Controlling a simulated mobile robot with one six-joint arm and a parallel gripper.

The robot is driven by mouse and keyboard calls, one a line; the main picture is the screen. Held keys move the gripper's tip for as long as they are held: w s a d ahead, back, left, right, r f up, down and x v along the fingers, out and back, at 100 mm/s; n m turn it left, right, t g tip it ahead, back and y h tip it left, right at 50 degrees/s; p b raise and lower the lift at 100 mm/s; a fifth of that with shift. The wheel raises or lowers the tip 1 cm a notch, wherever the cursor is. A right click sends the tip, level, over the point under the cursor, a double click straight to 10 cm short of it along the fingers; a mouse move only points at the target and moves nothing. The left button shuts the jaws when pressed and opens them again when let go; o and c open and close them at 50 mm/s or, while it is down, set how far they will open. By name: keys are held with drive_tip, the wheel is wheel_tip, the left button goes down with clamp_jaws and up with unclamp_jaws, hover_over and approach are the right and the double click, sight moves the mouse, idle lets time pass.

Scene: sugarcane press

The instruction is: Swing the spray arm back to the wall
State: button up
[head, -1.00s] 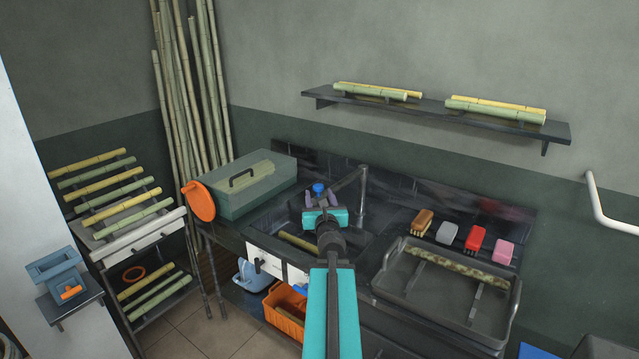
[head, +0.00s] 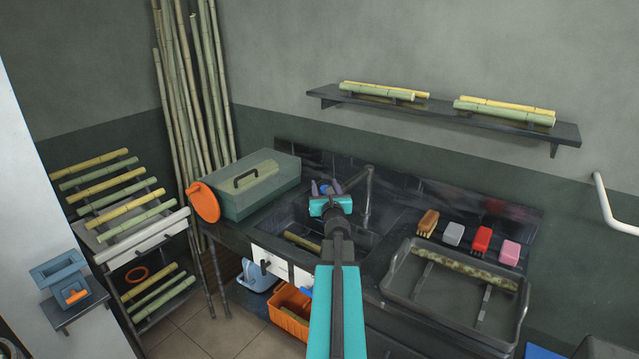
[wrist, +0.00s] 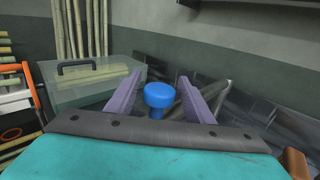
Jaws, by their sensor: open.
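The spray arm is a grey pipe (head: 368,190) rising at the back of the sink, with a bar reaching out over the basin. A blue knob (head: 323,189) is at the bar's outer end. My gripper (head: 327,187) is over the sink at the knob, its two purple fingers open. In the wrist view the knob (wrist: 159,95) shows between the open fingers of my gripper (wrist: 162,82), apart from both. The grey bar (wrist: 186,100) runs off behind the right finger. My gripper hides part of the bar in the head view.
A clear green box (head: 255,190) with a handle stands left of the sink. An orange disc (head: 203,202) is beside it. A dark tray (head: 400,272) holding a cane piece is at right, with several brushes behind. A wall shelf (head: 440,110) hangs above.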

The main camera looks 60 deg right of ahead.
drive_tip(key=shift+w+d, duration=0.3)
drive_tip(key=shift+w, duration=0.05)
drive_tip(key=shift+c, duration=0.2)
